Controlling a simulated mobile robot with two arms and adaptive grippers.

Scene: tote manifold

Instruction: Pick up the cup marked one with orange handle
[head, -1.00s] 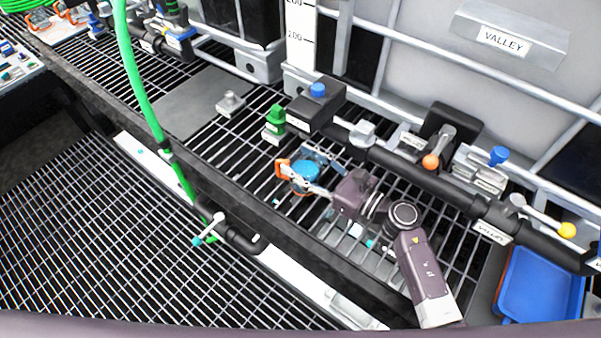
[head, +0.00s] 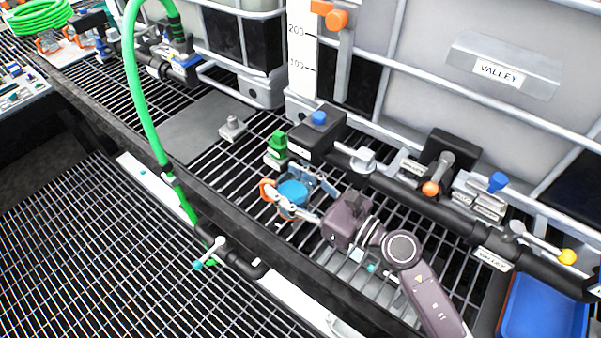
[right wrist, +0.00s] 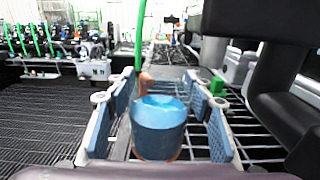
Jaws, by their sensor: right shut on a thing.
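The cup (head: 293,194) is blue inside with an orange handle (head: 267,190) and sits between the fingers of my right gripper (head: 296,194) in the head view. In the right wrist view, the cup (right wrist: 158,130) is upright between the two blue-padded fingers of my gripper (right wrist: 160,106), its orange-brown handle (right wrist: 146,84) on the far side. The gripper is shut on the cup. No number is readable on it. I cannot tell whether its base touches the grating. My left gripper is not in view.
A dark grating shelf (head: 222,162) lies under the cup. A black pipe (head: 420,198) with valve handles runs behind and to the right. A green block (head: 277,145) and a black box (head: 318,134) stand behind the cup. A blue tray (head: 545,300) is at lower right.

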